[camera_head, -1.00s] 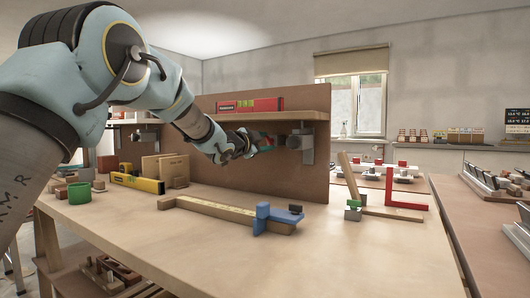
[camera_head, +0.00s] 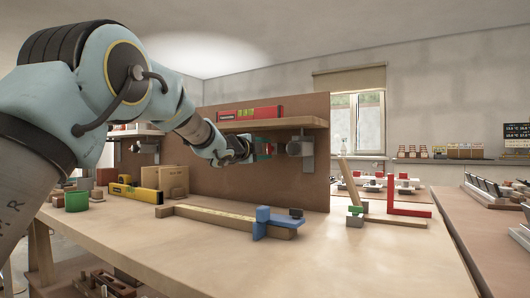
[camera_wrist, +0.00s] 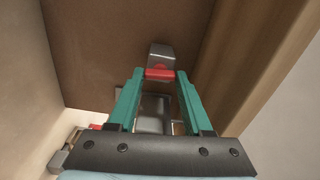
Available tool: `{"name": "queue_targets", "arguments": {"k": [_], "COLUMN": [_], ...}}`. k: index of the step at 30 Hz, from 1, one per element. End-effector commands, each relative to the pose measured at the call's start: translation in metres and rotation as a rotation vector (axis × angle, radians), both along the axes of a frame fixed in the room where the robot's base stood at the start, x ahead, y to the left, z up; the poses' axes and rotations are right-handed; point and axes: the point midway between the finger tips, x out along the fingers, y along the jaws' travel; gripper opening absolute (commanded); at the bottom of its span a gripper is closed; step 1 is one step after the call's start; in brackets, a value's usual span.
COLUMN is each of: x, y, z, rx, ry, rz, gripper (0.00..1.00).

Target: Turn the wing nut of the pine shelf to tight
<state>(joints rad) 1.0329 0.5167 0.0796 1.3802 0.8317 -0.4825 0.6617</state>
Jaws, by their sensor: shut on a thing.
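The pine shelf (camera_head: 290,124) is fixed to a brown upright panel (camera_head: 220,170); its edge shows in the wrist view (camera_wrist: 238,70). A grey bracket (camera_head: 307,152) hangs under its right end. The red wing nut (camera_wrist: 160,73) lies crosswise between my fingertips in the wrist view, in front of a grey block (camera_wrist: 160,52). My gripper (camera_head: 263,149) is under the shelf, pointing right toward the bracket. Its green fingers (camera_wrist: 154,84) are shut on the wing nut. In the head view the nut is small and partly hidden by the fingers.
A red level (camera_head: 250,112) lies on the shelf. The front of the bench is clear.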

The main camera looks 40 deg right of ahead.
Motion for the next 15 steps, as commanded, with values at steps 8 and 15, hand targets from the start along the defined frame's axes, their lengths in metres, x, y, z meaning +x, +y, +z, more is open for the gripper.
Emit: {"name": "queue_targets", "arguments": {"k": [8,15], "x": [-0.0003,-0.0002], "y": [-0.0002,-0.0003], "z": [-0.0009,-0.0007], "rx": [0.001,0.001], "ry": [-0.001,0.000], "rz": [0.000,0.000], "gripper": [0.00,0.70]}}
